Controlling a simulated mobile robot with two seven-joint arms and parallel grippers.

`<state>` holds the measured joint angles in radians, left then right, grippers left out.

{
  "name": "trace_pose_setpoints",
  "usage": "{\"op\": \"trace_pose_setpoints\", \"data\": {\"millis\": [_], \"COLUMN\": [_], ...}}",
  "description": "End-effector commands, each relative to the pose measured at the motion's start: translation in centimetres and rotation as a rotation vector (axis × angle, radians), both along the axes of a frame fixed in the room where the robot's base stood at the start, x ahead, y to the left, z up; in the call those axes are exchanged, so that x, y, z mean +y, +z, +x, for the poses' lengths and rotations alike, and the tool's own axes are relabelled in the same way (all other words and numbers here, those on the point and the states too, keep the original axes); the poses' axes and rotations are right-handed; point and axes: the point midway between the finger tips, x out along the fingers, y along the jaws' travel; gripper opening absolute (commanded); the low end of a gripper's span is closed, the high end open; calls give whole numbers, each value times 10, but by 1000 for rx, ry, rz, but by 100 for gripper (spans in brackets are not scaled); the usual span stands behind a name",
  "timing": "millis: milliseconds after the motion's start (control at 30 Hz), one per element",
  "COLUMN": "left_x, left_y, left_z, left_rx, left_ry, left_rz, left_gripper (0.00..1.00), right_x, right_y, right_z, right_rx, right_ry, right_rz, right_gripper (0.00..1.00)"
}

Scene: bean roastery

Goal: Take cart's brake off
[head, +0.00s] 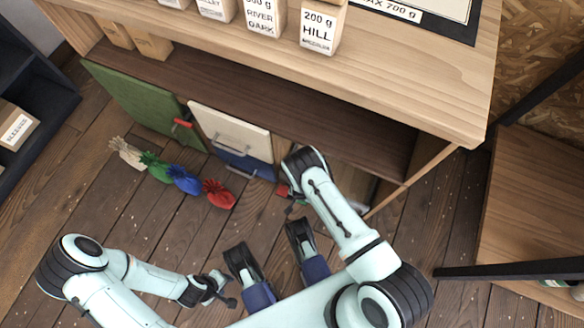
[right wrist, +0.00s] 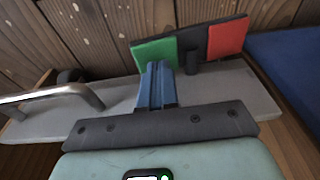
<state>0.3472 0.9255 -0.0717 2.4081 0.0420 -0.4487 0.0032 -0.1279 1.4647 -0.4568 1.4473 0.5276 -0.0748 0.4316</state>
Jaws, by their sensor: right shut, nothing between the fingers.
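A rocker pedal with a green pad (right wrist: 156,52) and a red pad (right wrist: 227,38) shows in the right wrist view, joined by a dark middle piece. It looks like the cart's brake. It stands at a pale grey panel (right wrist: 225,88) with a metal handle. My right gripper (right wrist: 158,68) is shut and empty, its blue fingers at the lower edge of the green pad; I cannot tell whether they touch. In the head view small red and green parts (head: 283,190) show beside my right wrist, which hides the fingertips. My left gripper (head: 229,287) is open and empty, low over the floor.
A wooden shelf unit (head: 400,95) with coffee bags on top stands above the low panels: green (head: 135,100), cream (head: 235,120) and blue (head: 240,163). Several coloured small sacks (head: 183,178) lie on the floor at left. A dark-framed wooden stand (head: 530,215) is at right.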

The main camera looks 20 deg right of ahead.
Motion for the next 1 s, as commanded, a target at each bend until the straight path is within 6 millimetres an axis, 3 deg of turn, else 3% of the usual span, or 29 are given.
{"op": "trace_pose_setpoints", "data": {"millis": [1000], "left_x": [0], "left_y": [-7], "left_z": [2], "left_rx": [-1], "left_ry": [0], "left_rz": [0], "left_gripper": [43], "right_x": [0], "right_y": [-16], "right_z": [0], "right_rx": [-1], "right_ry": [-1], "right_rz": [1], "right_gripper": [0]}}
